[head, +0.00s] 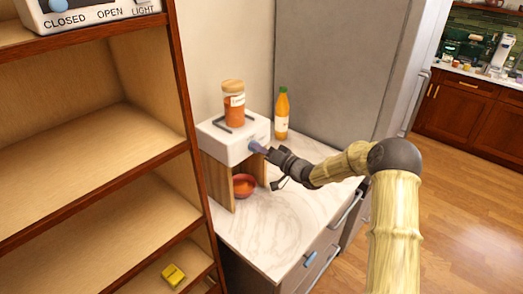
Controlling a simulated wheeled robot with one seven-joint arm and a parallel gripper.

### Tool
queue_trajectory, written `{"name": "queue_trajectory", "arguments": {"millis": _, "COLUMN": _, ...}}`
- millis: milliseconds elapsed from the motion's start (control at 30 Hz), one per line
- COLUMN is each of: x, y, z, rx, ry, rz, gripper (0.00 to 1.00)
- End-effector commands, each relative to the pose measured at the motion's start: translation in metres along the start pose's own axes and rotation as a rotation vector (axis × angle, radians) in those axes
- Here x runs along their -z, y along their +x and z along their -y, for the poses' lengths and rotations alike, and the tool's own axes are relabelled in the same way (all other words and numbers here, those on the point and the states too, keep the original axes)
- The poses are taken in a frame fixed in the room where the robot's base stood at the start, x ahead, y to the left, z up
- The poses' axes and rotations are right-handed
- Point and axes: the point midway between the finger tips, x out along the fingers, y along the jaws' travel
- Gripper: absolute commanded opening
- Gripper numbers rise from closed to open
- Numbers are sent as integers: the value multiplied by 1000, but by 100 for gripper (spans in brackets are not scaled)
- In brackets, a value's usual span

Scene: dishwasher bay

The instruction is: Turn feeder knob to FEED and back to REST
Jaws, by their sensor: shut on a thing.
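The feeder (224,152) is a white box on wooden side legs, standing on a marble-topped counter. A jar (233,108) with orange contents and a tan lid sits on top of it. The feeder knob (255,146) is a small bluish-purple piece on the feeder's right-hand front face. My gripper (264,151) is at the knob and shut on it, with my arm reaching in from the right. The jaws cover part of the knob, and its FEED and REST marks cannot be read. An orange-red bowl (243,186) stands under the feeder between the legs.
An orange bottle (282,113) stands behind the feeder, near the grey fridge (330,60). A wooden shelf unit (85,150) fills the left, with a yellow object (173,275) low down. The counter (290,225) is bare in front of the feeder. Open floor lies right.

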Motion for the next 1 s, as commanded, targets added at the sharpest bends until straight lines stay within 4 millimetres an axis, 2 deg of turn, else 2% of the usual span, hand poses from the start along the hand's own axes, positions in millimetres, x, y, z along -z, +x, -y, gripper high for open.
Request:
{"name": "queue_trajectory", "arguments": {"millis": 67, "x": 1, "y": -1, "z": -2, "rx": -4, "ry": 2, "rz": -2, "gripper": 12}}
{"name": "queue_trajectory", "arguments": {"millis": 100, "x": 0, "y": -1, "z": -2, "rx": -4, "ry": 2, "rz": -2, "gripper": 37}}
{"name": "queue_trajectory", "arguments": {"millis": 200, "x": 0, "y": -1, "z": -2, "rx": -3, "ry": 2, "rz": -1, "gripper": 57}}
{"name": "queue_trajectory", "arguments": {"millis": 500, "x": 0, "y": -1, "z": -1, "rx": -1, "ry": 0, "rz": 0, "gripper": 57}}
{"name": "queue_trajectory", "arguments": {"millis": 667, "x": 0, "y": -11, "z": -2, "rx": -2, "ry": -1, "rz": 0, "gripper": 57}}
{"name": "queue_trajectory", "arguments": {"millis": 767, "x": -1, "y": -25, "z": -3, "rx": -3, "ry": -2, "rz": -1, "gripper": 57}}
{"name": "queue_trajectory", "arguments": {"millis": 1000, "x": -1, "y": -72, "z": -4, "rx": -5, "ry": -2, "rz": -2, "gripper": 57}}
